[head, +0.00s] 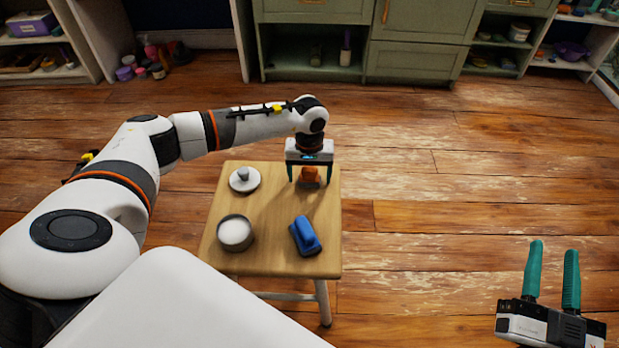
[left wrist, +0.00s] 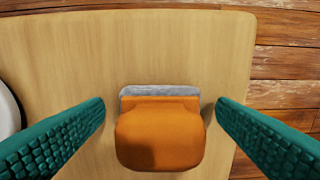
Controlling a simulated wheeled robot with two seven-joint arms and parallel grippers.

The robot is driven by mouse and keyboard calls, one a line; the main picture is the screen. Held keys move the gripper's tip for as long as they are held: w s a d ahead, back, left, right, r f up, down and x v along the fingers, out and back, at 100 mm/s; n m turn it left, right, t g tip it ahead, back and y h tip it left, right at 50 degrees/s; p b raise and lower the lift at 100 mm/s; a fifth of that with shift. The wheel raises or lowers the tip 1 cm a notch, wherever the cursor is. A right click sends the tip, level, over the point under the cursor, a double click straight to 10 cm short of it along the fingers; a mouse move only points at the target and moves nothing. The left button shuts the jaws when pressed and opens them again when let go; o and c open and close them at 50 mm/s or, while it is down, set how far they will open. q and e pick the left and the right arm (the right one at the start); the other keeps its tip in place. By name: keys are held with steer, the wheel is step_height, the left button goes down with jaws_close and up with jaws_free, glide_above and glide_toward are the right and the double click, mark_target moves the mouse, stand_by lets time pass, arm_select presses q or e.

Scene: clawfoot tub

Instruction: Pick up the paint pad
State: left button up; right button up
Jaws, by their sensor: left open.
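An orange block-like tool (head: 310,176) with a grey strip along its far edge lies near the back right of the small wooden table; it looks like the paint pad. It also shows in the left wrist view (left wrist: 160,135). My left gripper (head: 310,180) points down over it and is open. In the left wrist view its green fingers stand on either side of the orange tool, with visible gaps. My right gripper (head: 554,248) is open and empty, over the floor at the lower right, well away from the table.
A blue handled tool (head: 305,235) lies on the table's front right. A round container with white contents (head: 235,233) stands front left. A white disc with a grey knob (head: 245,179) lies back left. Green cabinets (head: 420,35) line the back; the wooden floor to the right is clear.

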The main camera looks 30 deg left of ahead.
arm_select(q)
steer(key=c, duration=1.1)
steer(key=shift+r, duration=0.1)
steer(key=shift+c, duration=0.2)
